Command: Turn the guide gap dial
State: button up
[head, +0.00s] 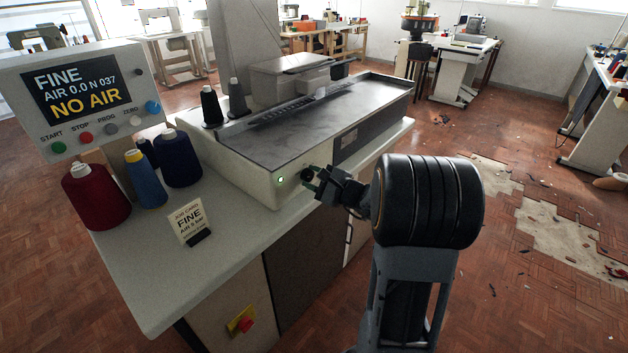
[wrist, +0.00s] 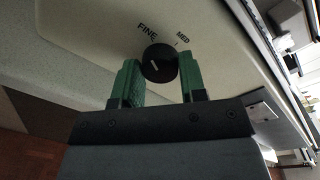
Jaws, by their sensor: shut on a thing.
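The guide gap dial (wrist: 158,66) is a round black knob on the pale machine housing, seen in the wrist view. The labels FINE and MED are printed above it, FINE to the left and MED to the right. A short white mark shows on its face; the exact setting it points to is hard to tell. My gripper (wrist: 160,80) has green fingers, one on each side of the dial, and is shut on it. In the head view my gripper (head: 314,181) is at the front face of the machine, where it largely hides the dial.
A panel screen (head: 76,91) reads FINE, AIR 0.0, N 037, NO AIR. A job card (head: 187,221) reads FINE. Thread cones (head: 97,196) stand on the left of the table. A red-and-yellow switch (head: 242,320) is below.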

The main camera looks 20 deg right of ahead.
jog(key=o, duration=0.9)
jog(key=shift+s+d, duration=0.1)
jog(key=p+v, duration=0.1)
jog(key=v, duration=1.2)
jog(key=shift+s+d, duration=0.1)
jog(key=shift+s, duration=0.1)
jog(key=s+a+r+n+g+y+p, duration=0.1)
jog(key=s+a+r+n+g+p, duration=0.25)
jog(key=a+n+g+p, duration=0.35)
jog(key=s+a+r+n+g+p, duration=0.2)
jog(key=a+r+n+g+p, duration=0.25)
jog(key=a, duration=0.45)
jog(key=s+r+n+h+p, duration=0.1)
jog(key=r+n+h+p, duration=0.2)
jog(key=s+r+n+h+p, duration=0.1)
jog(key=r+n+h+p, duration=0.1)
jog(key=r+n+p, duration=0.1)
jog(key=s+r+n+h+p, duration=0.2)
jog(key=r+n+h+p, duration=0.1)
jog(key=r, duration=0.2)
jog(key=shift+s+a+n+g+h+p, duration=0.1)
jog(key=shift+a+n+g+h+p, duration=0.2)
jog(key=shift+a+p, duration=0.1)
